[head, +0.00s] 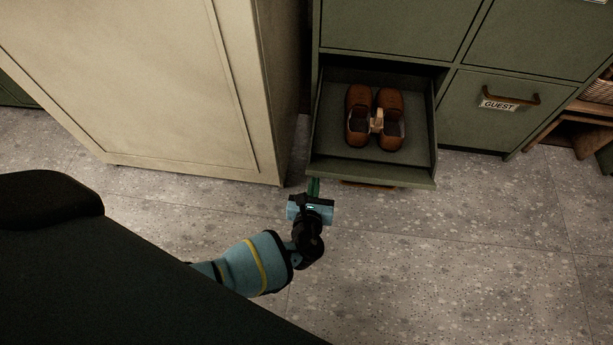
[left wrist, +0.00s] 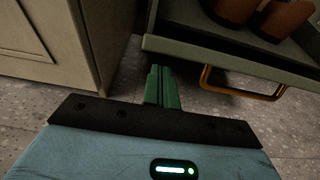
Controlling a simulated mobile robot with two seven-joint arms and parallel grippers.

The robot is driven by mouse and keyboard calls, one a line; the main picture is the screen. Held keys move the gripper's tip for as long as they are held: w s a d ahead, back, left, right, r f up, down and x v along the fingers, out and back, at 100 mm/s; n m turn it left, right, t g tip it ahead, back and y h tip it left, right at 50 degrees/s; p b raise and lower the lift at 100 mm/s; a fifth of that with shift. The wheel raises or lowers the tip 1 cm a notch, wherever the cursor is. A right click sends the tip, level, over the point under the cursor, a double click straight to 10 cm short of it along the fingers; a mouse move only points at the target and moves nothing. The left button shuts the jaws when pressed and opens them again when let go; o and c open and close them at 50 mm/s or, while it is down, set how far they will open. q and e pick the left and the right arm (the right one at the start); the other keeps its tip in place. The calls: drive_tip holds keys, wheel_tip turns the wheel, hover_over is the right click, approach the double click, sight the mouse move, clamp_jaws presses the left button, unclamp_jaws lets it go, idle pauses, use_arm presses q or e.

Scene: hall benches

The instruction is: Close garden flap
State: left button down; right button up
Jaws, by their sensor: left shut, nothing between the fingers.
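The garden flap appears to be the open green compartment front (head: 372,173) at the lower left of the green cabinet; its label is not in view. It stands out from the cabinet with a pair of brown shoes (head: 375,117) inside. In the left wrist view its front edge (left wrist: 225,70) crosses the top right, with a brass handle (left wrist: 240,88) below it. My left gripper (head: 314,184) is shut and empty, at the left front corner of the flap; its green fingers (left wrist: 161,88) point toward it. I cannot tell whether they touch. My right gripper is not in view.
A beige cabinet (head: 140,90) stands close on the left. A closed green compartment with a GUEST label (head: 497,105) and brass handle is on the right. A wooden shelf (head: 575,125) is at the far right. The speckled floor (head: 450,260) in front is clear.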

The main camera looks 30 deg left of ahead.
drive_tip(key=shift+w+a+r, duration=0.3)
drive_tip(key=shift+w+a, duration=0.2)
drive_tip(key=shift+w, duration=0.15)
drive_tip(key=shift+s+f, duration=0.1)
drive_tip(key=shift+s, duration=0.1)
